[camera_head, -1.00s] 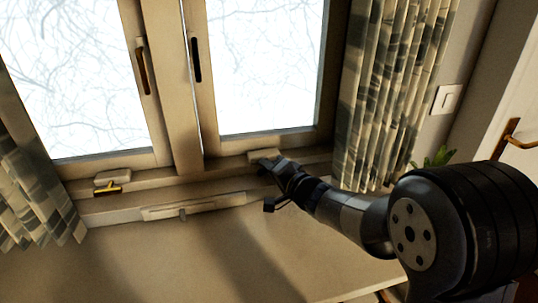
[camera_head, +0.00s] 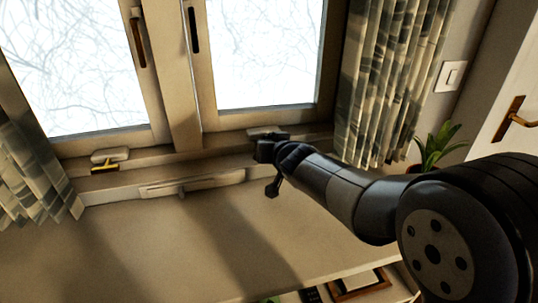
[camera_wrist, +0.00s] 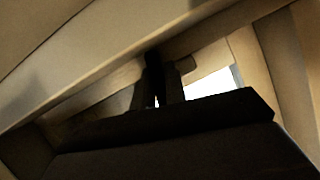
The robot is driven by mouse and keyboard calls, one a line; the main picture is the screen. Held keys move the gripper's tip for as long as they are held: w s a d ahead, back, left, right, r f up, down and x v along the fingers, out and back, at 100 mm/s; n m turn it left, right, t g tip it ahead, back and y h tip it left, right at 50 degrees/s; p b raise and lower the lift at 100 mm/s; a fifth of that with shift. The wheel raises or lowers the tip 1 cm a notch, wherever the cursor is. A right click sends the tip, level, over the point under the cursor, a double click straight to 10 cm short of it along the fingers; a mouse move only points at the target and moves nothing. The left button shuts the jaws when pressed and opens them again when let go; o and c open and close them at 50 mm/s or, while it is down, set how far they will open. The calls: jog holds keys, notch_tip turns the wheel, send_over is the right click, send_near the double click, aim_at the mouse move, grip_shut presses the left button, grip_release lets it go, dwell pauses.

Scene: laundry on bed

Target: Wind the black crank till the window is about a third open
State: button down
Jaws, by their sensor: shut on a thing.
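The window's right sash (camera_head: 264,118) stands above the sill, with a thin bright line along its left edge. I cannot tell how far it is open. A pale crank housing (camera_head: 266,131) sits on the ledge below it. My gripper (camera_head: 262,150) is at this housing, shut on the black crank, which is mostly hidden by the fingers. In the wrist view my gripper (camera_wrist: 158,92) points at the ledge, and a dark upright part (camera_wrist: 153,66), seemingly the crank, shows at the fingertips. A second housing with a gold crank (camera_head: 104,169) sits under the left sash (camera_head: 100,140).
The right curtain (camera_head: 375,90) hangs just right of my gripper. A green plant (camera_head: 436,146) and a door handle (camera_head: 514,121) are farther right. The broad surface below the window (camera_head: 150,245) is clear. A shelf with small items (camera_head: 355,284) shows at the bottom.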

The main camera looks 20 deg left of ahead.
jog(key=n+b, duration=0.1)
jog(key=b, duration=0.3)
jog(key=f+n+t+h+b, duration=0.1)
jog(key=b, duration=0.4)
jog(key=shift+n+h, duration=0.3)
jog(key=shift+n, duration=0.1)
jog(key=n+t+h+b, duration=0.1)
jog(key=n+b, duration=0.2)
jog(key=b, duration=0.4)
jog(key=shift+r+t+h, duration=0.1)
jog(key=shift+t+h, duration=0.2)
jog(key=shift+h, duration=0.1)
jog(key=n+t+h+b, duration=0.1)
jog(key=n+t+b, duration=0.1)
jog(key=n+b, duration=0.2)
jog(key=shift+r+n+b, duration=0.1)
jog(key=shift+n+b, duration=0.2)
jog(key=shift+b, duration=0.55)
jog(key=n+t+h+b, duration=0.1)
jog(key=n+b, duration=0.1)
jog(key=shift+n, duration=0.3)
jog(key=shift+r+n+t+b, duration=0.2)
jog(key=shift+n+t+b, duration=0.4)
jog(key=shift+n+b, duration=0.35)
jog(key=c, duration=1.4)
grip_release()
jog(key=shift+r, duration=0.1)
jog(key=shift+c, duration=0.2)
